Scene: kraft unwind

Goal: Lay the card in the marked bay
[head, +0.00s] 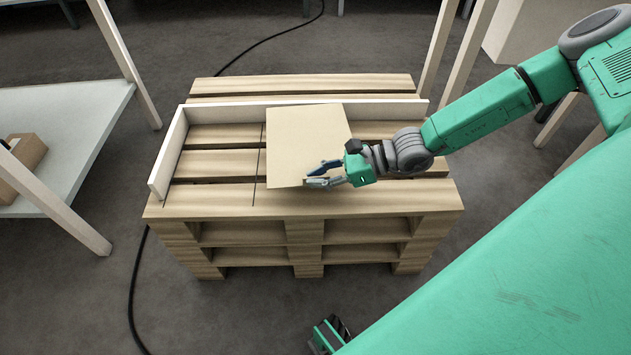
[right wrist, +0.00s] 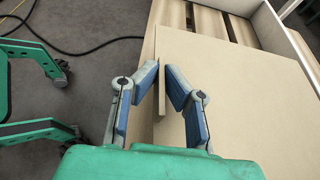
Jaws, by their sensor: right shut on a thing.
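The card (head: 305,140) is a flat tan sheet over the pallet top. My right gripper (head: 318,175) is shut on its near right edge; the right wrist view shows the blue-padded fingers (right wrist: 166,85) on either side of the card's edge (right wrist: 235,80). The card's far edge overlaps the white back rail in the head view; I cannot tell whether it touches the rail or the slats. A thin dark line (head: 259,165) runs front to back on the slats just left of the card, seemingly a bay mark. Slats under the card are hidden. My left gripper is not in view.
The wooden pallet stack (head: 225,210) has a white rail at the back (head: 230,109) and left (head: 170,150). Bare slats lie left of the line. A pale table (head: 70,120) with a cardboard box (head: 25,160) stands at left. A black cable (head: 133,290) crosses the floor.

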